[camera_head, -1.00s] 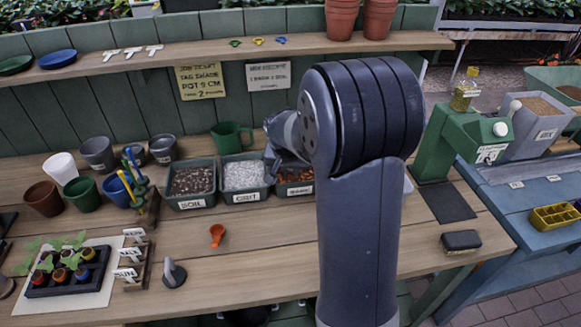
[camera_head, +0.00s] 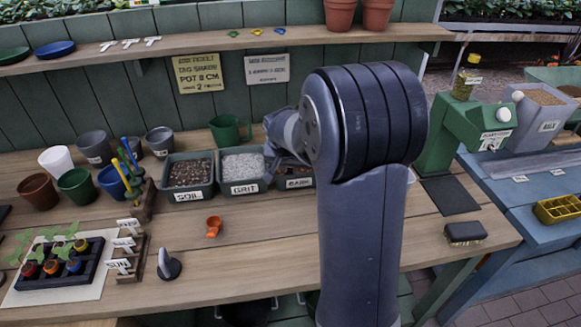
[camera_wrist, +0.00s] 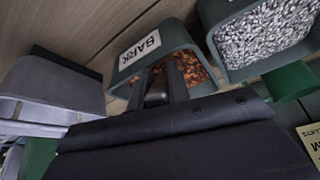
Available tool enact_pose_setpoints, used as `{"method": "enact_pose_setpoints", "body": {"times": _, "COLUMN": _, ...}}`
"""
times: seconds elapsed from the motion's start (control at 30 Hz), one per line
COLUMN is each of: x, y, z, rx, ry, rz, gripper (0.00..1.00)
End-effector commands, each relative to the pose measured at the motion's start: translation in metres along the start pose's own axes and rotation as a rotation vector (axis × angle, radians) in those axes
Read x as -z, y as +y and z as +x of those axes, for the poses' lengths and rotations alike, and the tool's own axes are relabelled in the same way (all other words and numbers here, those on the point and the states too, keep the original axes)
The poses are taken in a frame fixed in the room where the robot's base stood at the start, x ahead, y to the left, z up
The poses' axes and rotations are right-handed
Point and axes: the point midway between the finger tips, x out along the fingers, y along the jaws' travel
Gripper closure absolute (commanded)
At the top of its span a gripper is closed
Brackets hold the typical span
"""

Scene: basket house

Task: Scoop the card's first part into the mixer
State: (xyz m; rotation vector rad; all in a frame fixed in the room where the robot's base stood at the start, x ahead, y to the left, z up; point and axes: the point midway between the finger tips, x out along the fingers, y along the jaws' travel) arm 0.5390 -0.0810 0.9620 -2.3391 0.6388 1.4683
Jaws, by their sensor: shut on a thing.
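The white card (camera_head: 268,69) hangs on the back wall; its lines are too small to read surely. Bins of soil (camera_head: 188,196), grit (camera_head: 244,187) and bark (camera_head: 297,182) stand in a row on the bench. The bark bin is partly hidden by my arm. My gripper (camera_wrist: 158,92) is over the bark bin (camera_wrist: 150,35) in the wrist view. It is shut on a dark thing (camera_wrist: 176,80) between its fingers; its shape is mostly hidden, so I cannot tell if it is a scoop. I cannot identify the mixer surely.
A grey box (camera_wrist: 50,85) stands beside the bark bin in the wrist view. Pots and a seedling tray (camera_head: 62,272) fill the left. A green dispenser (camera_head: 455,130) stands right.

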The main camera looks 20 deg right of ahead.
Motion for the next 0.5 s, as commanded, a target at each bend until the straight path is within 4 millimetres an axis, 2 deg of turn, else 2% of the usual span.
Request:
{"method": "enact_pose_setpoints", "body": {"times": 0.03, "x": -0.023, "y": 0.005, "z": 0.022, "rx": -0.020, "ry": -0.055, "rz": -0.002, "gripper": 1.00}}
{"method": "enact_pose_setpoints", "body": {"times": 0.27, "x": -0.022, "y": 0.005, "z": 0.020, "rx": -0.020, "ry": -0.055, "rz": -0.001, "gripper": 1.00}}
{"method": "enact_pose_setpoints", "body": {"times": 0.5, "x": -0.013, "y": 0.004, "z": 0.003, "rx": -0.019, "ry": -0.060, "rz": -0.001, "gripper": 1.00}}
